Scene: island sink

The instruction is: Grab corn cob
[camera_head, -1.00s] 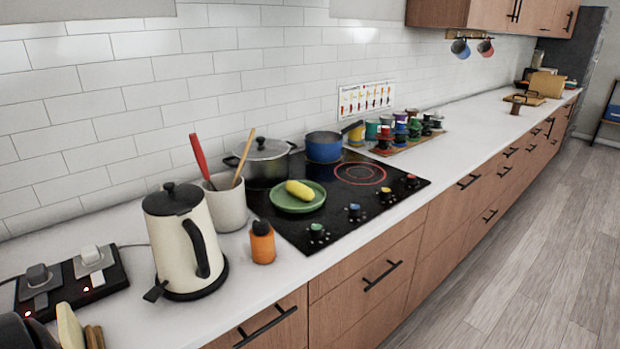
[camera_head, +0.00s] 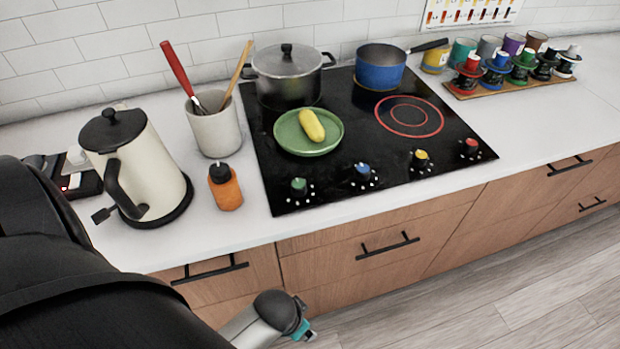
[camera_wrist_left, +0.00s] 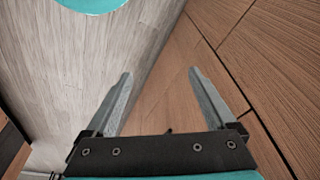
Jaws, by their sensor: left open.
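The yellow corn cob (camera_head: 312,125) lies on a green plate (camera_head: 290,137) on the black cooktop in the head view. My left gripper shows in the left wrist view (camera_wrist_left: 160,95), open and empty, with its two fingers spread in front of wooden cabinet fronts and the floor. The corn cob is not in the wrist view. In the head view my left arm comes in at the lower left, below and in front of the counter, and its fingers are not visible there. My right gripper is not in view.
A cream kettle (camera_head: 140,165), a utensil crock (camera_head: 216,130) and an orange bottle (camera_head: 225,190) stand left of the cooktop (camera_head: 440,165). A grey pot (camera_head: 288,80) and a blue saucepan (camera_head: 380,70) stand behind the plate. Drawer handles (camera_head: 388,245) stick out along the front.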

